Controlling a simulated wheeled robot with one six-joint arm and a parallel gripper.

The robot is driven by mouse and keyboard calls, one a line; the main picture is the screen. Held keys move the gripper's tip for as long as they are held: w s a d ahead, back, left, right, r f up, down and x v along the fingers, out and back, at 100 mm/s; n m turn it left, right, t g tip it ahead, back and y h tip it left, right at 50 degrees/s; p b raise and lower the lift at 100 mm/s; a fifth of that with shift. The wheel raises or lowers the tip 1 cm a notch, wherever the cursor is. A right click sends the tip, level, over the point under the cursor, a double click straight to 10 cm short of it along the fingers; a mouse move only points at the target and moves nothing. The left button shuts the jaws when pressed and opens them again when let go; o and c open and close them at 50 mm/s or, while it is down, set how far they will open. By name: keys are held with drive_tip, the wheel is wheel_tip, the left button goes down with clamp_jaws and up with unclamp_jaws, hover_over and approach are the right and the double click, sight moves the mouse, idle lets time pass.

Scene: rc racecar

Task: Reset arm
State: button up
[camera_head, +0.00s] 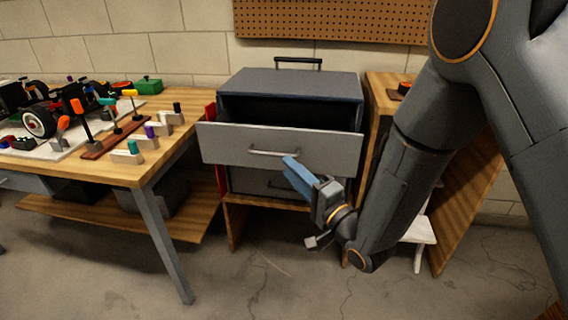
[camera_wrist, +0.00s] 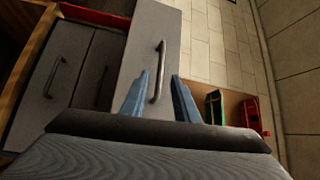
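My gripper (camera_head: 291,162) is in front of the grey cabinet (camera_head: 290,84), with its blue fingers pointing up and left toward the pulled-out upper drawer (camera_head: 228,145). In the wrist view the two blue fingers (camera_wrist: 161,78) stand apart with nothing held between them. The drawer's metal handle (camera_head: 273,153) lies beyond them and also shows between the fingers in the wrist view (camera_wrist: 159,72). I cannot tell the exact gap between fingertips and handle. My forearm reaches in from the right and hides part of the cabinet's right side.
A wooden workbench (camera_head: 152,172) on the left holds an RC car (camera_head: 40,122), a rack of coloured-handled tools (camera_head: 118,135) and several small blocks. A lower drawer (camera_head: 262,183) looks closed. A wooden stand (camera_head: 386,82) is right of the cabinet. The floor in front is clear.

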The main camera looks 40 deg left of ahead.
drive_tip(key=shift+v, duration=0.95)
